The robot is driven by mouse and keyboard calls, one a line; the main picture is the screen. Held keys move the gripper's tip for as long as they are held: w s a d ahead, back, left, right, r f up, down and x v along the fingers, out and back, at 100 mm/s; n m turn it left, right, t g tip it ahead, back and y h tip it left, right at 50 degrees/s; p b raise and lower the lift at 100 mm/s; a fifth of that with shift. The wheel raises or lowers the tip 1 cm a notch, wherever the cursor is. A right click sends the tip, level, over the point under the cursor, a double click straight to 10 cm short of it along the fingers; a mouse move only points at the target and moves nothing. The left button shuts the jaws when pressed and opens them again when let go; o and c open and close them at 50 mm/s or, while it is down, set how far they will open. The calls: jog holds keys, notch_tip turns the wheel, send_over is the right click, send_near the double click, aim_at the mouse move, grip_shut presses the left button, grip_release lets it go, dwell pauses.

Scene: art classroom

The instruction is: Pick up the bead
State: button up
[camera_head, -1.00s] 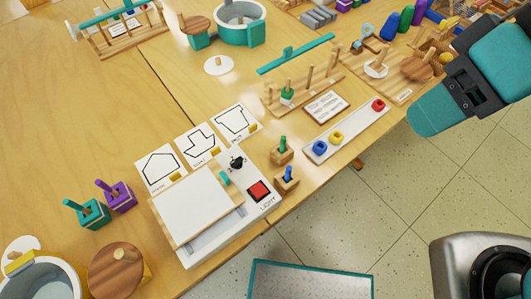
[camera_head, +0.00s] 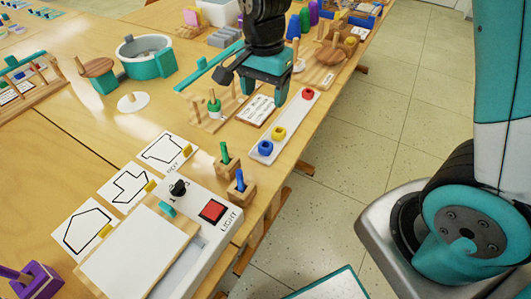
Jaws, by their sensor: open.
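A white tray (camera_head: 291,119) lies near the table's right edge. It holds a red bead (camera_head: 308,94) at its far end, a yellow bead (camera_head: 278,133) lower down and a blue bead (camera_head: 265,148) at the near end. A green bead (camera_head: 213,105) sits on a peg of the wooden rack. My gripper (camera_head: 261,88) hangs fingers down over the rack and the label card, to the left of the red bead. It is open, with no bead visible between its fingers. It hides part of the rack.
A light box with a red button (camera_head: 213,211) and a black knob (camera_head: 178,188) stands in front, with outline cards (camera_head: 130,188) beside it. Two wooden blocks with pegs (camera_head: 240,188) stand near the tray. A teal-and-white pot (camera_head: 146,56) is at the back left. Floor lies right of the table.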

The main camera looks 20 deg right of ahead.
send_over(267, 141)
jog(key=f, duration=1)
jog(key=shift+s+a+f+b, duration=0.1)
jog(key=shift+s+a+b, duration=0.15)
jog(key=shift+a+b, duration=0.15)
jog(key=f, duration=0.5)
jog(key=shift+s+d, duration=0.1)
jog(key=shift+d, duration=0.1)
jog(key=shift+c, duration=0.2)
jog(key=c, duration=1)
